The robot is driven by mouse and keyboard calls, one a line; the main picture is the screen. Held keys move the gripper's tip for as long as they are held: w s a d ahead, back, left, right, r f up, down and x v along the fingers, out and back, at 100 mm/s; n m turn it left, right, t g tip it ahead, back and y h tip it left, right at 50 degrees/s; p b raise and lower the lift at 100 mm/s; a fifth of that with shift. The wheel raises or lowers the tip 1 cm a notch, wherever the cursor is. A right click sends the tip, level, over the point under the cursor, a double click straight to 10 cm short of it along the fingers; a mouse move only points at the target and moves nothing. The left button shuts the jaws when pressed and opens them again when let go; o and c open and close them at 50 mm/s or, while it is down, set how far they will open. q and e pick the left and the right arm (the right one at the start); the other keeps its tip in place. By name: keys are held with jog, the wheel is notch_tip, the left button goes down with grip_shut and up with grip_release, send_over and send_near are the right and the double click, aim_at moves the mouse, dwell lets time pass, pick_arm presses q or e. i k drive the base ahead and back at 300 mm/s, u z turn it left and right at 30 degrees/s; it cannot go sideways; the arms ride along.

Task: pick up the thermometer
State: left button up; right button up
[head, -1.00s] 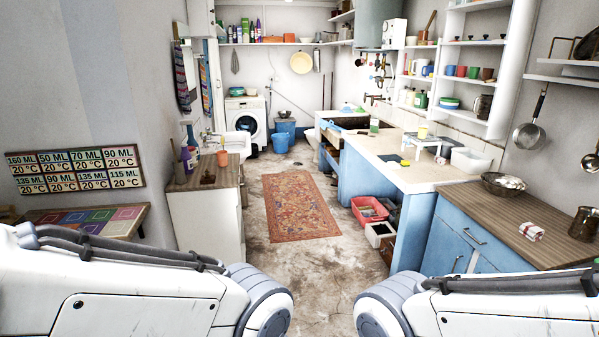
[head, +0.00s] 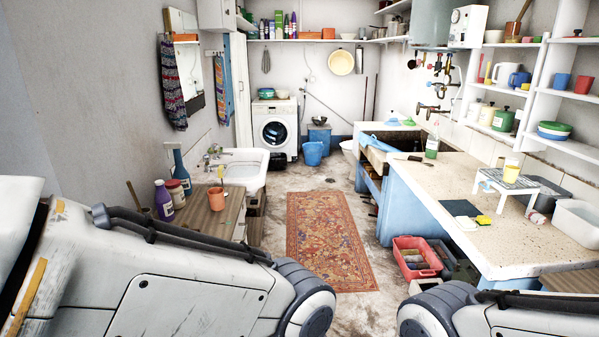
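I cannot make out a thermometer for certain in the head view. An orange cup (head: 217,198) on the wooden counter at left has a thin stick-like item (head: 221,174) standing in it, too small to identify. A small yellow item (head: 484,220) lies beside a dark flat cloth (head: 460,208) on the stone worktop at right. Both my arms show at the bottom of the picture, but neither gripper is in view.
A patterned rug (head: 322,240) lies on the clear floor ahead. A white sink (head: 243,171) is at left. The stone-topped counter (head: 425,186) runs along the right. A red crate (head: 416,257) stands on the floor by it. A washing machine (head: 274,128) is at the back.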

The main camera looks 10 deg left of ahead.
aim_at(220, 170)
jog(key=i, duration=3.5)
jog(key=u, duration=2.85)
